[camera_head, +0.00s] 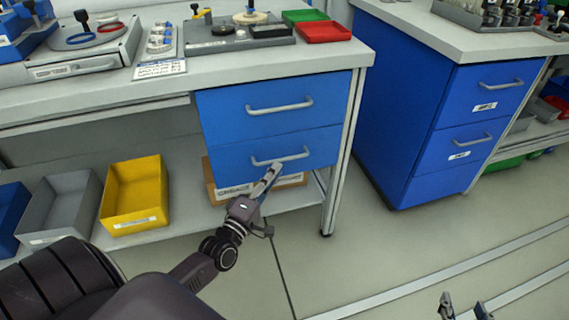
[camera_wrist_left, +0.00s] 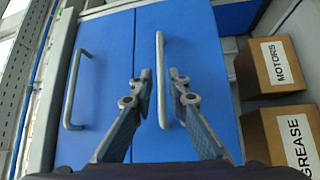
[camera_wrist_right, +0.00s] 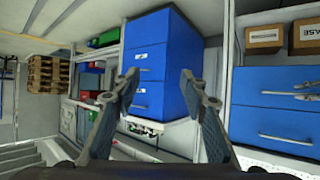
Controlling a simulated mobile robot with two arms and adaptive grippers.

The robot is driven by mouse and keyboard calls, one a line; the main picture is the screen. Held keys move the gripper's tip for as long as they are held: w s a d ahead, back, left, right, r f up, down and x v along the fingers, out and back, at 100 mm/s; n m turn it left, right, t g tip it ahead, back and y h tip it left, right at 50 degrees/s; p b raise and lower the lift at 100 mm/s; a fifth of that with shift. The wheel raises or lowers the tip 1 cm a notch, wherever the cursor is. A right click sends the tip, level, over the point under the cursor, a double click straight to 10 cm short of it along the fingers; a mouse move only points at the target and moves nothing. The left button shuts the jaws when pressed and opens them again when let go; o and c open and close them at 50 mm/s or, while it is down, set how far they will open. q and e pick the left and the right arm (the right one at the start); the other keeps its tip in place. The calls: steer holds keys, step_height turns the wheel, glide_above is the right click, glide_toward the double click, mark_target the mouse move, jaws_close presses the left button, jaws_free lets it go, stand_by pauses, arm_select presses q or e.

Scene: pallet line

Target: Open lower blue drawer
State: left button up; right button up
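The lower blue drawer (camera_head: 228,160) is under the left bench, its front about level with the upper blue drawer (camera_head: 222,110). Its grey bar handle (camera_head: 281,157) also shows in the left wrist view (camera_wrist_left: 161,60). My left gripper (camera_head: 273,170) is at this handle. In the left wrist view my left gripper (camera_wrist_left: 160,75) is open, with the handle between its fingertips and small gaps beside it; contact cannot be told. My right gripper (camera_head: 463,303) is low at the right, away from the drawers. In the right wrist view it (camera_wrist_right: 160,80) is open and empty.
Cardboard boxes labelled MOTORS (camera_wrist_left: 280,65) and GREASE (camera_wrist_left: 285,140) stand below the drawers. A yellow bin (camera_head: 134,190) and a grey bin (camera_head: 65,205) sit on the lower shelf. Another blue drawer cabinet (camera_head: 400,90) stands right. The floor (camera_head: 370,250) before the drawers is clear.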

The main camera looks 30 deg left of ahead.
mark_target(285, 158)
arm_select(q)
steer(key=shift+w+a+r+b, duration=0.15)
steer(key=shift+w+b, duration=0.1)
steer(key=shift+w, duration=1.3)
steer(key=shift+w+r+b, duration=0.15)
steer(key=shift+w+b, duration=0.1)
steer(key=shift+w, duration=1.3)
arm_select(e)
step_height(285, 158, up, 6)
steer(key=w+a+t+y, duration=0.1)
steer(key=w+t, duration=0.2)
steer(key=shift+a, duration=0.3)
arm_select(q)
jaws_close()
arm_select(e)
steer(key=shift+f, duration=0.1)
